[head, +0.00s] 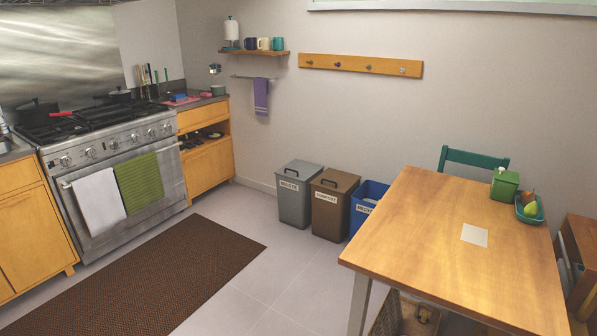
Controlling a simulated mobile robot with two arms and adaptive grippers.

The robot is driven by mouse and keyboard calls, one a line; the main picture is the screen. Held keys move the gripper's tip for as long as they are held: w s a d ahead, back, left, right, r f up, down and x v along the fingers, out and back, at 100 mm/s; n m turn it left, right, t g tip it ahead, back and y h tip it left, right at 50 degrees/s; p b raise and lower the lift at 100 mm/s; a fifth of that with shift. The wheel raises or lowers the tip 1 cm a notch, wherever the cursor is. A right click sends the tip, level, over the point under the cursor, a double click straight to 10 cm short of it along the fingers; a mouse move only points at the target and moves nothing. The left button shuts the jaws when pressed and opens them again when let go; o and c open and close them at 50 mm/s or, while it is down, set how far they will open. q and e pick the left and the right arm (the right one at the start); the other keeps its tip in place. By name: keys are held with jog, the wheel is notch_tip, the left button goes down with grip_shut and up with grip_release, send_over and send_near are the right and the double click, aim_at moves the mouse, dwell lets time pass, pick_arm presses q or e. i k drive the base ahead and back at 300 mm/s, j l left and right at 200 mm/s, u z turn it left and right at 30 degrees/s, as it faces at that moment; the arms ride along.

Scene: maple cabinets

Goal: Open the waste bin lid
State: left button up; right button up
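The waste bin (294,201) is a grey bin with a white label reading "WASTE". It stands on the floor against the back wall, at the left of a row of bins. Its grey lid (300,171) lies closed on top and has a dark handle. Neither of my grippers shows in the head view.
A brown compost bin (327,214) and a blue recycling bin (364,205) stand right of the waste bin. A wooden table (440,245) fills the right foreground. A stove (120,150) is at left. A dark mat (150,280) lies on the floor; the floor before the bins is clear.

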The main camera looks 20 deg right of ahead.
aim_at(301, 170)
jog(key=i+u, duration=0.15)
jog(key=i, duration=0.45)
jog(key=i+l+u, duration=0.15)
jog(key=i, duration=0.5)
jog(key=i+j+z, duration=0.1)
jog(key=i, duration=0.55)
jog(key=i+j+z, duration=0.1)
jog(key=i, duration=0.55)
jog(key=i+l+z, duration=0.3)
jog(key=i, duration=0.3)
jog(key=i+z, duration=0.35)
jog(key=i, duration=0.2)
